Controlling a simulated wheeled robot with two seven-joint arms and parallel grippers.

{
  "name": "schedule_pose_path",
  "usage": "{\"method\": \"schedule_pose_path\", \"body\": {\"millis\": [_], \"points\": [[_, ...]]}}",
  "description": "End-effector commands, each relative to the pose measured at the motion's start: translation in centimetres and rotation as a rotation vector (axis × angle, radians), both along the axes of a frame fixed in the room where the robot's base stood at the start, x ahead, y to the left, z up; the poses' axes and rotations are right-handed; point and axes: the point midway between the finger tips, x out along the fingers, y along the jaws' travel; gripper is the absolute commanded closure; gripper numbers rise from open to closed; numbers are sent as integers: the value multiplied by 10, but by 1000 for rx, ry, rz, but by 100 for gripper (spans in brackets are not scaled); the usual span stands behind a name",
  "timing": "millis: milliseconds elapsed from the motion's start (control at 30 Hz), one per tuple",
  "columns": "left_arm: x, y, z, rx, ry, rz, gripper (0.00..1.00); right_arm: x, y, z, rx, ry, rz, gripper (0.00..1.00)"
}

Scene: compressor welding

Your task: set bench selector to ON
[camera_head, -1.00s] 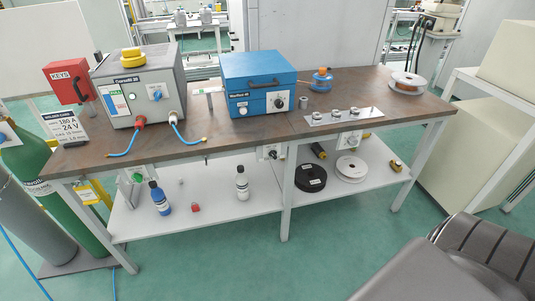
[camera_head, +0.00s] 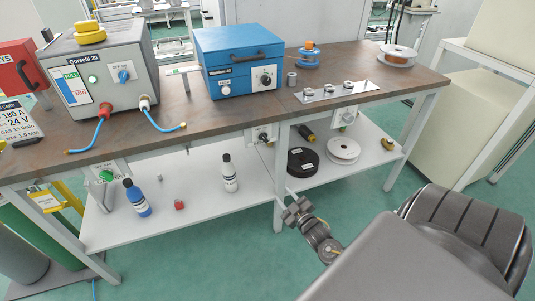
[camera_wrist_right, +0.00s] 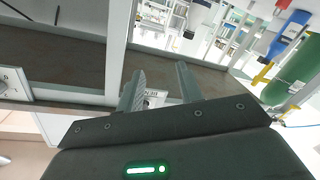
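A white box with a black knob (camera_head: 263,135), which looks like a selector, is mounted under the bench's front edge, left of the middle leg. Its knob setting is too small to read. My right gripper (camera_head: 293,196) is below it in the head view, near the middle leg and clear of the box. In the right wrist view its two fingers (camera_wrist_right: 160,72) are apart with nothing held. A white plate with dark marks (camera_wrist_right: 153,98) shows partly between them, its lower part hidden by my gripper. My left gripper is out of view.
Similar boxes sit under the edge at right (camera_head: 347,118) and, with a green part, at left (camera_head: 106,173). The lower shelf (camera_head: 185,225) holds bottles and spools. A grey welding machine (camera_head: 100,72) and blue box (camera_head: 240,62) stand on the bench.

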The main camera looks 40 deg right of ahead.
Motion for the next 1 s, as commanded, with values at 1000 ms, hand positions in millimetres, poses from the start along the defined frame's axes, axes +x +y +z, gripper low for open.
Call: {"method": "schedule_pose_path", "body": {"millis": [1000], "points": [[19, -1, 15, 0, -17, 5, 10, 102, -12, 165, -100, -380, 42, 64]]}}
